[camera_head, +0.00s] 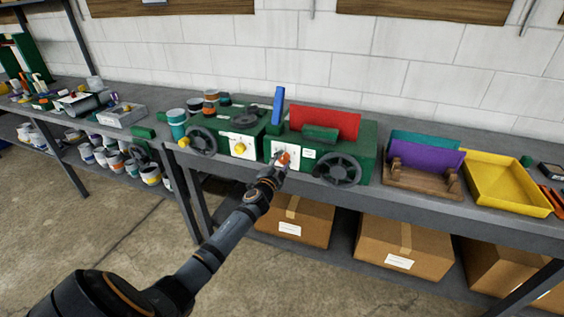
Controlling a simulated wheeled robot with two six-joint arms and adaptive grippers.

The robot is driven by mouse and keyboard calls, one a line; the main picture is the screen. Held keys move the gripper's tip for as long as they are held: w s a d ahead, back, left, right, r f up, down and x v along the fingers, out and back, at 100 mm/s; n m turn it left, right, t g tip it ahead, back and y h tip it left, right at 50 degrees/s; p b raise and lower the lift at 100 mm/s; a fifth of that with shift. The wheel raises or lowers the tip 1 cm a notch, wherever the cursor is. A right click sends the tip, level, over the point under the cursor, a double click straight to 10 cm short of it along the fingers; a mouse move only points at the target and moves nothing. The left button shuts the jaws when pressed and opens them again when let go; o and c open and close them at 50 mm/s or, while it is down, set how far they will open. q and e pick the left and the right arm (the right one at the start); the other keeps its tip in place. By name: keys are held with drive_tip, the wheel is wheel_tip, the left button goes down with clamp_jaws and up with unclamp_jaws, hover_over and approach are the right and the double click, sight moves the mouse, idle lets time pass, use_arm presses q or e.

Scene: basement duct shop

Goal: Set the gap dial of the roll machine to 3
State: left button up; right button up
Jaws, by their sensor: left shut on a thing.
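Two green machines stand side by side on the grey bench. The right one (366,150) carries a red sheet (325,122), a blue upright lever (278,105) and a dark handwheel (337,169). On the white plate at its front left is an orange dial knob (284,157). My left gripper (280,163) is at this knob and shut on it; the fingers hide part of the knob and plate. The dial's marks are too small to read. The left machine (222,134) has a yellow knob (239,149) on its own white plate. My right gripper is not in view.
A rack with purple and teal sheets (425,180) and a yellow tray (508,183) are to the right. Cardboard boxes (403,248) sit on the shelf below. The floor in front is clear.

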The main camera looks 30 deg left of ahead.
use_arm(q)
drive_tip(key=shift+m, duration=0.5)
drive_tip(key=o, duration=1.2)
drive_tip(key=v, duration=1.2)
drive_tip(key=shift+s, duration=0.1)
drive_tip(key=shift+f, duration=0.1)
